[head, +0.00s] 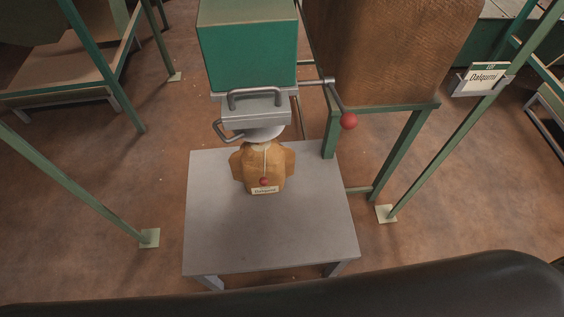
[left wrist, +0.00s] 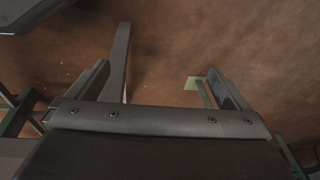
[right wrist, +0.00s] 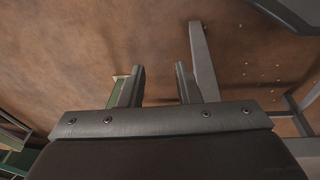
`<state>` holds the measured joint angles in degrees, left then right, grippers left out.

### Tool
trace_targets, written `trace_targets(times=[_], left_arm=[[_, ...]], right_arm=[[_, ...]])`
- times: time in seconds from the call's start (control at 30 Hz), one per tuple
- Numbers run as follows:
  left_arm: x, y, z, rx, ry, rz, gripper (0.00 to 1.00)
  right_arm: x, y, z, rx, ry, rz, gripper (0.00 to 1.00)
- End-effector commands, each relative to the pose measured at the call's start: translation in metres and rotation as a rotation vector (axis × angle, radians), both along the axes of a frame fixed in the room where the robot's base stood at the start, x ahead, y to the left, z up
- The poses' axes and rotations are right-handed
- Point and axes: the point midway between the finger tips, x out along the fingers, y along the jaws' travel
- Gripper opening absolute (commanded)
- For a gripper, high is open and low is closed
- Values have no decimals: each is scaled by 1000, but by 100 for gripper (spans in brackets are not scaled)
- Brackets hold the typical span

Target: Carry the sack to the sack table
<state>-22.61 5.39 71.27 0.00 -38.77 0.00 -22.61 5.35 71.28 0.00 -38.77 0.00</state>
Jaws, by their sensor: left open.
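A tan sack (head: 262,168) with a white name label (head: 265,190) on its front stands upright on a grey table (head: 270,235). Its top is directly under the grey spout (head: 262,112) of a green hopper (head: 250,45); I cannot tell whether they touch. Neither gripper is in the head view. In the left wrist view my left gripper (left wrist: 160,88) is open and empty, its fingers wide apart above brown floor. In the right wrist view my right gripper (right wrist: 159,82) is empty, its fingers apart with a narrower gap. The sack shows in neither wrist view.
A lever with a red ball (head: 348,121) juts out right of the spout. A large brown block (head: 390,45) stands on a green frame behind the table.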

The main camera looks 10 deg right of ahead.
Motion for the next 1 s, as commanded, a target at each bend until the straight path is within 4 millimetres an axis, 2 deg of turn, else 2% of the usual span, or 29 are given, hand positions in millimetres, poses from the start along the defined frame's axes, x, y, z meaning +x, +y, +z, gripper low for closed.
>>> trace_targets(times=[0.03,0.2,0.4,0.63,0.77,1.0], left_arm=[[11,1,6,3,-16,-1,100],[39,1,43,11,-41,-5,100],[64,-2,92,16,-70,-28,100],[90,-13,140,8,-81,-135,100],[120,-25,153,-11,-62,-302,100],[183,-46,150,-60,-18,-638,100]], right_arm=[[11,-1,6,-4,-15,1,30],[39,-1,43,-11,-42,4,30],[64,3,93,-16,-71,25,30],[93,17,143,-5,-89,117,30],[124,35,161,21,-80,263,30],[191,69,166,78,-50,573,30]])
